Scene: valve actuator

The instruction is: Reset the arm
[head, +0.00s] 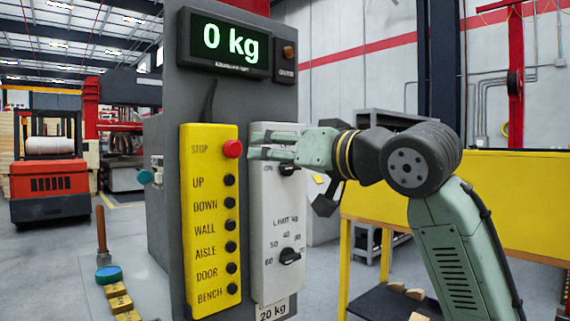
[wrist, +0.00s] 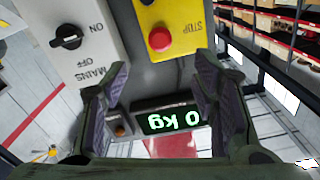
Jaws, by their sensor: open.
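My gripper (head: 254,147) is open and empty in the head view, in front of the top of a white control panel (head: 272,205). Its two fingers reach left toward the yellow pendant and its red STOP button (head: 232,149). In the wrist view my gripper (wrist: 160,92) shows its two dark fingers spread, with nothing between them but the grey post behind. The STOP button (wrist: 160,39) and the MAINS knob (wrist: 67,37) lie beyond the fingertips. In the head view my gripper partly covers the MAINS part of the panel.
A display (head: 229,42) on the grey post reads 0 kg. The yellow pendant (head: 209,215) has several black buttons. A limit knob (head: 289,256) sits low on the white panel. A yellow-sided bench (head: 500,200) stands at right, and an orange forklift (head: 48,180) at left.

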